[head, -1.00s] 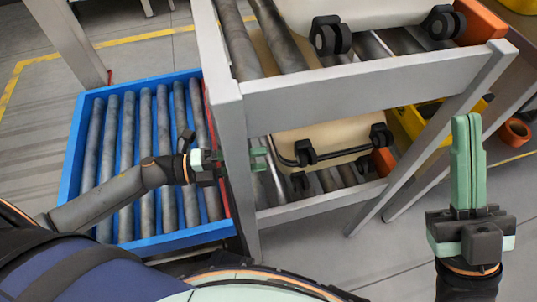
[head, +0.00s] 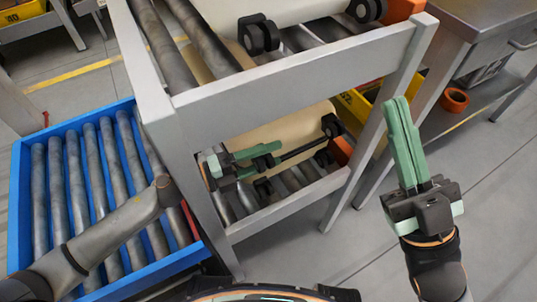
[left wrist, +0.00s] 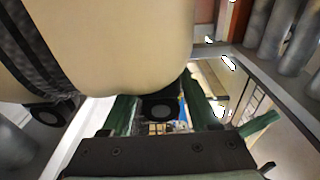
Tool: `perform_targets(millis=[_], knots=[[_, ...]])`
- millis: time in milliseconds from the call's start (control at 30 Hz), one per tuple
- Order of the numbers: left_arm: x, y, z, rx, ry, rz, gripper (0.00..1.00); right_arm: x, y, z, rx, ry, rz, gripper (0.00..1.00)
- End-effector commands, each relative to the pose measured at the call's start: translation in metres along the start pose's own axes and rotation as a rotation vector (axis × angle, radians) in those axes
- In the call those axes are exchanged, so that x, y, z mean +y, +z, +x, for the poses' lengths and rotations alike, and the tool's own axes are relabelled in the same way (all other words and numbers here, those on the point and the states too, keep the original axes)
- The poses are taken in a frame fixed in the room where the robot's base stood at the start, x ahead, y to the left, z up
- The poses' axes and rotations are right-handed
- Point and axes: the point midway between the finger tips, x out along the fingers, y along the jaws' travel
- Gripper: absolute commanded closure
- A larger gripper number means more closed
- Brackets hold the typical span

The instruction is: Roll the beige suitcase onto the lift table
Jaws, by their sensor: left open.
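A beige suitcase (head: 285,126) lies on the lower roller level of a grey rack, its black wheels and dark bar facing me. Another beige suitcase (head: 225,14) lies on the upper level. The blue-framed roller lift table (head: 172,262) stands low at the left. My left gripper (head: 266,158) is open inside the lower level, at the wheel end of the lower suitcase. In the left wrist view a beige suitcase (left wrist: 125,45) fills the upper left, and a black wheel (left wrist: 158,109) shows between the green fingers. My right gripper (head: 394,105) is shut and empty, right of the rack.
The rack's front post (head: 180,155) stands between the lift table and the lower suitcase, close to my left arm. An orange block (head: 340,150) is at the rack's right side. A yellow bin (head: 355,108) and a steel bench (head: 480,30) stand behind. Floor at the right is clear.

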Motion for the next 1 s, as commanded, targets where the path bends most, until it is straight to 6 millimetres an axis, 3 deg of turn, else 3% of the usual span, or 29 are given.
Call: perform_targets(millis=[300,833,1000], knots=[[0.0003,0.0001,0.0019,-0.001,0.001,0.000,0.39,-0.0004,0.0002,-0.0001,-0.001,0.000,0.001,1.00],[0.0003,0.0001,0.0016,0.000,0.001,0.000,0.97,-0.0003,0.0001,0.0000,0.000,0.000,0.002,1.00],[0.0003,0.0001,0.0015,0.000,0.001,0.000,1.00,-0.0002,0.0001,0.0000,0.000,0.001,0.002,1.00]])
